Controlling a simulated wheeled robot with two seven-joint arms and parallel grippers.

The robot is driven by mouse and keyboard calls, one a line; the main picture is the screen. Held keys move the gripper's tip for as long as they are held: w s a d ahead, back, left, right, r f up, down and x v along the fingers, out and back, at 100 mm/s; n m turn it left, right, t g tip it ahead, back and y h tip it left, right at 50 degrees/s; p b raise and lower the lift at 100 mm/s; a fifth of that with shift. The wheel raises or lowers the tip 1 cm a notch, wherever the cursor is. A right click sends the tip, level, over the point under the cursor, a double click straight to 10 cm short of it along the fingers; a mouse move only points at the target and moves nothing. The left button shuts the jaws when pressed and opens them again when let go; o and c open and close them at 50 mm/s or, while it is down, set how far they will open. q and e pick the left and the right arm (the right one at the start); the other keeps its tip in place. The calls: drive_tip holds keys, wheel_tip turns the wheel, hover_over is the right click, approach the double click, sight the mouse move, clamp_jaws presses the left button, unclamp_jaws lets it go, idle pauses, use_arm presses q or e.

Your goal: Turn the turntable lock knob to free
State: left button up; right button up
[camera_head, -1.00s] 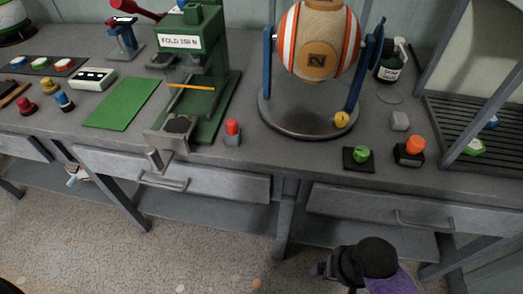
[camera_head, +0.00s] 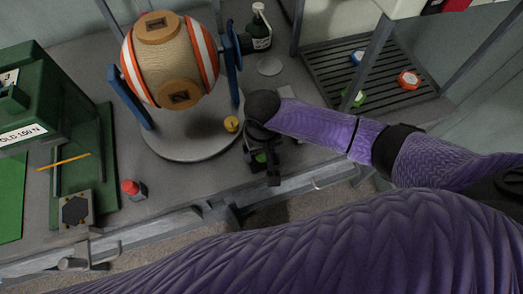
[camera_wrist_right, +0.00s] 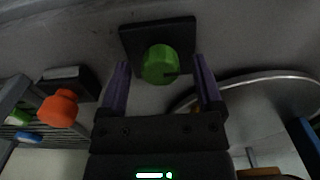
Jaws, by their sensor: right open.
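A green knob (camera_wrist_right: 161,65) on a black square plate (camera_wrist_right: 183,32) is in the right wrist view. A dark mark shows on the knob's right side. My right gripper is open. Its purple fingers stand either side of the knob, apart from it in the wrist view. A yellow knob (camera_head: 231,124) sits at the turntable's edge. My left gripper is out of view.
A striped barrel (camera_head: 171,60) stands on the turntable between blue posts. A slatted rack (camera_head: 385,80) holds small coloured discs. A green press (camera_head: 45,105) is at the left.

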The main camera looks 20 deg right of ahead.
drive_tip(key=shift+f, duration=0.45)
clamp_jaws()
drive_tip(key=shift+r, duration=0.1)
